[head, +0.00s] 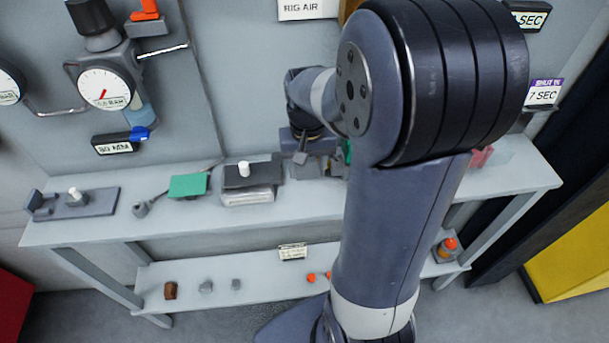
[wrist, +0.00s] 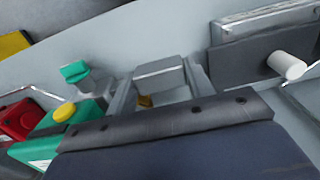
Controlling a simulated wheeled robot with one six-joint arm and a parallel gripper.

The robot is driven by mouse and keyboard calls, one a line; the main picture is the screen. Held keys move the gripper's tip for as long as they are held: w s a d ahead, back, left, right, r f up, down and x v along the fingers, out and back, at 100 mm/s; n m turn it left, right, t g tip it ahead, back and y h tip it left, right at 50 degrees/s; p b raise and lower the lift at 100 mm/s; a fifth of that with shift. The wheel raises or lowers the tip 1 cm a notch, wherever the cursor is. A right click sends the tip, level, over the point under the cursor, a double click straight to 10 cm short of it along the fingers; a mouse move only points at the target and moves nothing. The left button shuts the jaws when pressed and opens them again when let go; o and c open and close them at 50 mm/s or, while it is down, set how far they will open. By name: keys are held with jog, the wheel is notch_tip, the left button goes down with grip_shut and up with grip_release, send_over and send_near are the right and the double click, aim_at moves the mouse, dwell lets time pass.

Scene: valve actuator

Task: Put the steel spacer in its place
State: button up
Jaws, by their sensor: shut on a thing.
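My gripper (head: 302,157) is low over the workbench shelf in the head view, left of my upper arm. In the wrist view my gripper (wrist: 160,85) is shut on a grey block, which looks like the steel spacer (wrist: 160,72), between its two grey fingers. A small yellowish bit shows under the block. In the head view I cannot clearly tell the spacer from the fingers. Whether the spacer touches anything beneath it cannot be told. I cannot make out its place.
A dark plate with a white peg (head: 247,172) sits on a grey box, left of my gripper. A green plate (head: 188,186) lies further left. In the wrist view, a green block with a yellow cap (wrist: 64,112) and a red block (wrist: 20,118) stand left of the fingers.

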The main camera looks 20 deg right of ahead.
aim_at(307, 190)
jog(key=shift+f, duration=2.7)
jog(key=shift+f, duration=0.25)
jog(key=o, duration=1.3)
jog(key=shift+r, duration=0.1)
